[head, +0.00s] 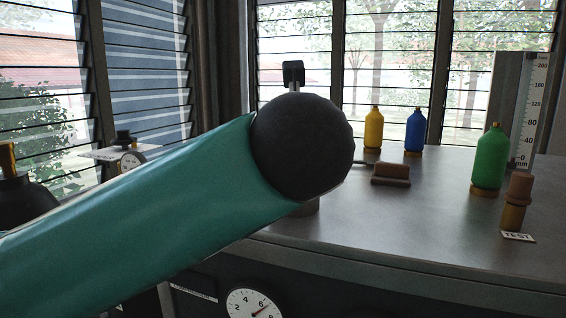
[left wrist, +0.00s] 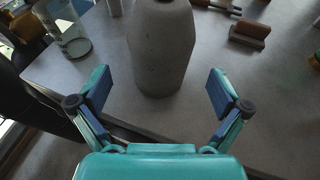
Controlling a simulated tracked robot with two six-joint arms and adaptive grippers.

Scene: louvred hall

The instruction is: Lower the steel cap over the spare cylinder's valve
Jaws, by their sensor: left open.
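In the left wrist view my left gripper (left wrist: 160,95) is open, its blue-padded fingers wide apart. A grey cylinder (left wrist: 160,50) stands upright on the bench just ahead, centred between the fingers, with clear gaps on both sides; its top is cut off. In the head view my teal arm and its dark joint hide most of that spot. A black knob on a pale stem (head: 293,75) shows above the joint, likely the valve. A shiny pale cylindrical thing (left wrist: 68,30) stands to the left in the wrist view; I cannot tell whether it is the steel cap. My right gripper is out of view.
The bench (head: 400,228) holds a yellow bottle (head: 374,128), a blue bottle (head: 414,131), a green bottle (head: 489,160), a brown block (head: 390,174) and a brown piece by a TEST label (head: 517,237). A scale board (head: 524,110) stands behind. The bench's middle is clear.

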